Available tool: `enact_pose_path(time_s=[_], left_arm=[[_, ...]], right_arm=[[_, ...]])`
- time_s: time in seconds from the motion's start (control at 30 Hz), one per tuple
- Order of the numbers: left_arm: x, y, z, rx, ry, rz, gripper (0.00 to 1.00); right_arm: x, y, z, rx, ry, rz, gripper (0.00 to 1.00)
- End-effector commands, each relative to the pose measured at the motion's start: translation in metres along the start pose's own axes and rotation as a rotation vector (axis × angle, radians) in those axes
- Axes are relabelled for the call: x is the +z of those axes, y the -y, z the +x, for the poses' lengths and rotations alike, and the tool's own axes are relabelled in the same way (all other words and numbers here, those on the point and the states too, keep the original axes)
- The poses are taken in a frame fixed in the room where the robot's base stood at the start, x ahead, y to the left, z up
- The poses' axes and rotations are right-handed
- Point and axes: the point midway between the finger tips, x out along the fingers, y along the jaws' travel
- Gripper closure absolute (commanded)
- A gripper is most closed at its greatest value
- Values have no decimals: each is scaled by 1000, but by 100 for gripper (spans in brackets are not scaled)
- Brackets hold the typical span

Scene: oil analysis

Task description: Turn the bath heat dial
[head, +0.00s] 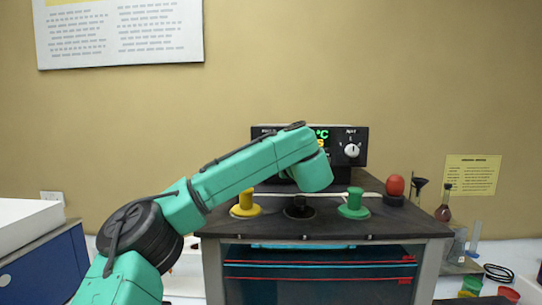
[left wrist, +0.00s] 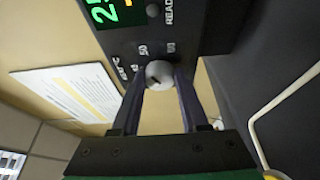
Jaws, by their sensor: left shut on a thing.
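The bath heat dial (left wrist: 158,70) is a round, pale knob with a dark pointer line on a black control panel. Scale marks and a °C label lie around it in the left wrist view. My left gripper (left wrist: 160,80) is shut on the dial, with one dark finger on each side. In the head view my teal left arm reaches to the black panel (head: 361,133); its wrist hides this dial and the fingertips. A second white knob (head: 352,150) shows at the panel's right end. My right gripper is not in view.
Yellow (head: 245,207) and green (head: 354,206) stoppers stand on the dark bath top (head: 400,222) below the panel, with a black one between them. A red ball-shaped thing (head: 395,186) is to their right. Glassware and coloured caps are at the far right.

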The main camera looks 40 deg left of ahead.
Motion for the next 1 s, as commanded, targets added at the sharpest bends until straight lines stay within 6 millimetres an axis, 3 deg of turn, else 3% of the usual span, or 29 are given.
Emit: enact_pose_path(time_s=[0.27, 0.3, 0.37, 0.67, 0.77, 0.87, 1.0], left_arm=[[0, 0, 0, 0, 1, 0, 100], [0, 0, 0, 0, 1, 0, 45], [0, 0, 0, 0, 1, 0, 26], [0, 0, -1, 0, 1, -1, 26], [1, 3, -9, 1, 2, -2, 26], [1, 6, -29, 3, 5, -2, 26], [2, 8, -72, 4, 8, -2, 26]], right_arm=[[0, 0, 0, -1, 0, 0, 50], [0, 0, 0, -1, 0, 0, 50], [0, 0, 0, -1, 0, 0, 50], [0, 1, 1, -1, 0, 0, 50], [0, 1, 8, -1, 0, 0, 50], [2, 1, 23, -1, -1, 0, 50], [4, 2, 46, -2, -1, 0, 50]])
